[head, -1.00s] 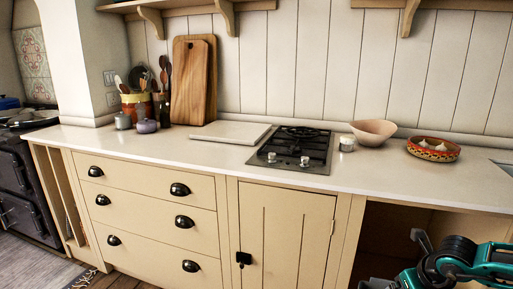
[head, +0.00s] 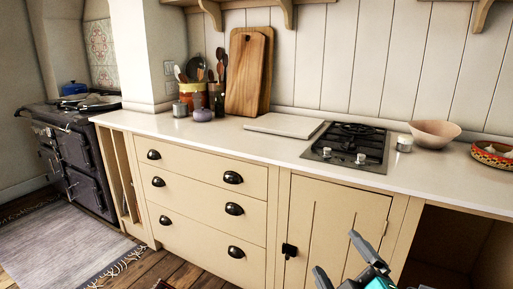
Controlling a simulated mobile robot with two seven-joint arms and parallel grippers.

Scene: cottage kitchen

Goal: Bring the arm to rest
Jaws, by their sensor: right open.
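My right gripper (head: 342,263) shows at the bottom edge of the head view, right of centre. Its two grey fingers stand apart with nothing visible between them, and part of its teal body shows beside them. In the picture it is in front of the lower part of the cream cupboard door (head: 335,215), below the counter top. I cannot tell its exact distance from the door. The rest of my right arm is out of the frame. My left gripper is not in view.
The white counter (head: 230,140) carries a hob (head: 347,148), a pale board (head: 284,125), a pink bowl (head: 435,133) and a patterned dish (head: 492,155). Drawers (head: 205,200) with black handles face me. A dark stove (head: 80,150) and rug (head: 65,245) are left. The counter front is clear.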

